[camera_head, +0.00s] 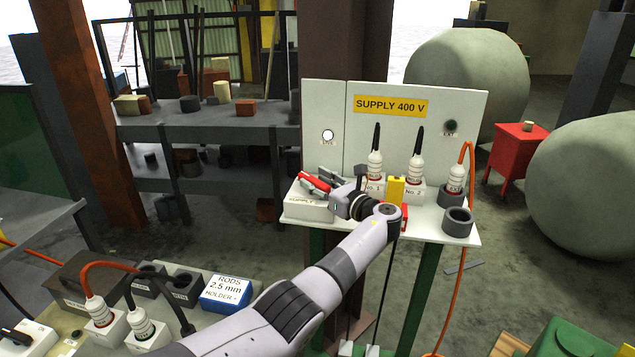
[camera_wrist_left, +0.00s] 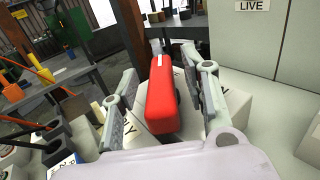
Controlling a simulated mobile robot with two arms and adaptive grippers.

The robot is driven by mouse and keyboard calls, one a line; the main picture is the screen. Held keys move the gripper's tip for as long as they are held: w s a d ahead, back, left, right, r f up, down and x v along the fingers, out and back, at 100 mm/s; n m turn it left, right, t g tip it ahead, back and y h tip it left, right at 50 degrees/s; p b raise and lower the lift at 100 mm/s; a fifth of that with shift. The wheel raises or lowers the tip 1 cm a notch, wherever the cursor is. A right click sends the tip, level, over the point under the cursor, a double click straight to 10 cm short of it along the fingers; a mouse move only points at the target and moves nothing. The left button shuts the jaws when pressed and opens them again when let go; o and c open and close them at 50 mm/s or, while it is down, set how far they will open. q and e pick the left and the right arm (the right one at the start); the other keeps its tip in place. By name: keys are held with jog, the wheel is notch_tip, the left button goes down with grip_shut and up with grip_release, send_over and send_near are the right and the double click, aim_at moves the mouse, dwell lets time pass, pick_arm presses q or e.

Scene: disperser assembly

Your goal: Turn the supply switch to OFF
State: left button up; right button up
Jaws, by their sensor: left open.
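The supply switch has a red handle (camera_head: 313,182) on a white labelled box (camera_head: 310,206), at the left end of the supply panel's shelf. In the left wrist view the red handle (camera_wrist_left: 160,98) lies lengthwise between my left gripper's fingers, with a white stripe on its top. My left gripper (camera_head: 321,180) is open around the handle, one finger on each side. Gaps show beside the handle; contact at the far fingertips cannot be told. The box's lettering is partly hidden by the gripper. My right gripper is not in view.
The panel (camera_head: 455,105) rises behind the switch, with a bright LIVE lamp (camera_head: 328,135) and a dark lamp (camera_head: 450,125). White connectors No. 1 (camera_head: 375,166) and No. 2 (camera_head: 415,168) stand right of my gripper. A yellow block (camera_head: 396,190) is close to my wrist.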

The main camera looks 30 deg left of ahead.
aim_at(318, 181)
pick_arm(q)
notch_tip(318, 181, up, 10)
dwell(0.6)
